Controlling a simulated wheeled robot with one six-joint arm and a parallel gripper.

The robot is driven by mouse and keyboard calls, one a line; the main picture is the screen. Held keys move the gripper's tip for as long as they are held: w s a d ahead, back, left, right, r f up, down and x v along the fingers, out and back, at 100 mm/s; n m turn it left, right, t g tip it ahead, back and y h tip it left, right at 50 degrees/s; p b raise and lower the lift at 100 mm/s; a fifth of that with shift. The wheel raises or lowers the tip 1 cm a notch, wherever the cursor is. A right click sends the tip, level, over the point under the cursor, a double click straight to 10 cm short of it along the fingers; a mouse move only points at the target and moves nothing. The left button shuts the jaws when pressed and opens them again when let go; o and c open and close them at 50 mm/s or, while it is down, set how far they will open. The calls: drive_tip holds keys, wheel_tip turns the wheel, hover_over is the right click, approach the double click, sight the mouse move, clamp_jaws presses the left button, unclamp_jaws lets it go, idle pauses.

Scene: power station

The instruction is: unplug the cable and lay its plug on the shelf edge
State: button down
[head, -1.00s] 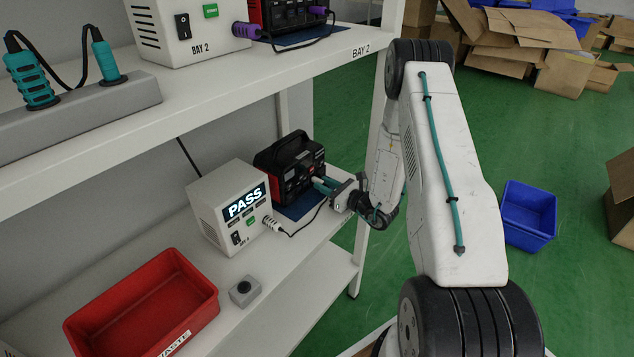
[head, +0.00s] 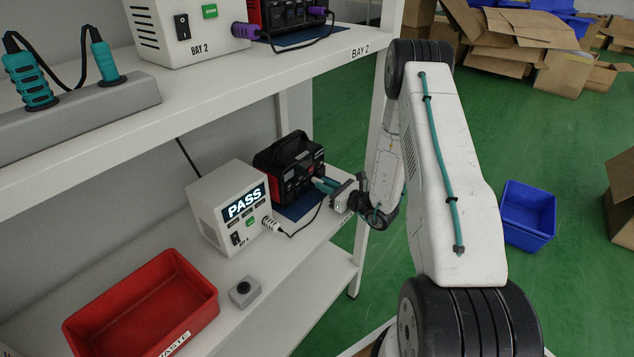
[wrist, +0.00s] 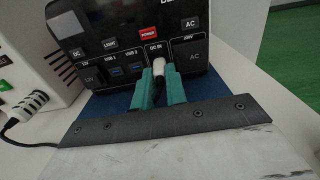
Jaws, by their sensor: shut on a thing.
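The black and red power station (head: 294,158) stands on a blue mat on the lower shelf, beside a white tester (head: 212,204) reading PASS. In the wrist view, a white plug (wrist: 158,65) sits at the DC IN socket of the power station (wrist: 100,40). My gripper (head: 323,184) is shut on this plug, its teal fingers (wrist: 159,76) on either side. A dark cable (head: 309,226) hangs in a loop from the tester's white connector (head: 270,224) towards my gripper. How deep the plug sits is hidden.
A red waste bin (head: 192,325) and a small grey button box (head: 244,292) stand on the shelf to the left. The upper shelf (head: 230,88) overhangs, and a white post (head: 373,215) stands near my arm. A blue crate (head: 528,212) is on the floor.

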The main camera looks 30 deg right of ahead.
drive_tip(key=shift+s, duration=0.1)
drive_tip(key=shift+v, duration=1.9)
drive_tip(key=shift+v, duration=2.5)
drive_tip(key=shift+f, duration=1.8)
drive_tip(key=c, duration=1.3)
unclamp_jaws()
drive_tip(key=shift+c, duration=0.2)
